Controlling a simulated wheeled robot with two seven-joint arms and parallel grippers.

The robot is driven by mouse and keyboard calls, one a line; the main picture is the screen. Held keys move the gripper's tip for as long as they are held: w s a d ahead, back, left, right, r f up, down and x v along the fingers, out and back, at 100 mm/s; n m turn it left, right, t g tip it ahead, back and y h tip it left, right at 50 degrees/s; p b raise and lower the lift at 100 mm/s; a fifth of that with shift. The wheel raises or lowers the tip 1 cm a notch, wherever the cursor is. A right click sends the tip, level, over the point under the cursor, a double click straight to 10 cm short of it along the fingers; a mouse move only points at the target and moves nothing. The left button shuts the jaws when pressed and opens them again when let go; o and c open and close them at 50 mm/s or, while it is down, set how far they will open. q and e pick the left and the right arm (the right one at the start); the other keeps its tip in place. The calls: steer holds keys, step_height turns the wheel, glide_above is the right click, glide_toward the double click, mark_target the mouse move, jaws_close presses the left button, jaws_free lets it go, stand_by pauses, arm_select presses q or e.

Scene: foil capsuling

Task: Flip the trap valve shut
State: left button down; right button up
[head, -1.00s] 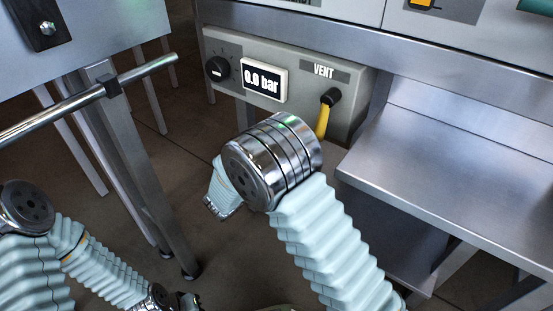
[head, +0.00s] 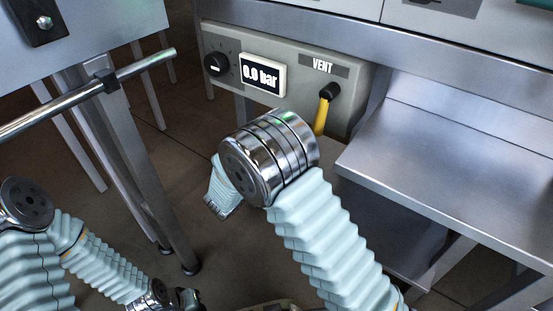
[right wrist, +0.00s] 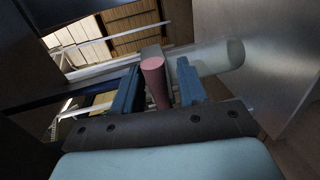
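In the right wrist view a pink-red handle (right wrist: 155,82) stands between the two dark blue fingers of my right gripper (right wrist: 158,88). The fingers are apart, one on each side of it; I cannot tell whether either touches it. A pale, clear cylinder (right wrist: 215,58) lies behind the right finger; I cannot tell whether the handle joins it. In the head view my right arm's elbow covers the middle, and the right gripper is hidden. My left gripper (head: 186,299) shows only partly at the bottom edge, too small to judge its opening.
A grey panel (head: 225,42) carries a black knob (head: 216,65), a display (head: 262,75) reading 0.0 bar, and a yellow VENT lever (head: 322,115) hanging down. A steel shelf (head: 450,160) is at right. A metal rail (head: 140,73) and table legs are at left.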

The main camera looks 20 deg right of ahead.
steer(key=p+v, duration=0.1)
steer(key=v, duration=1.2)
steer(key=shift+s+a+p, duration=0.3)
steer(key=shift+p, duration=0.05)
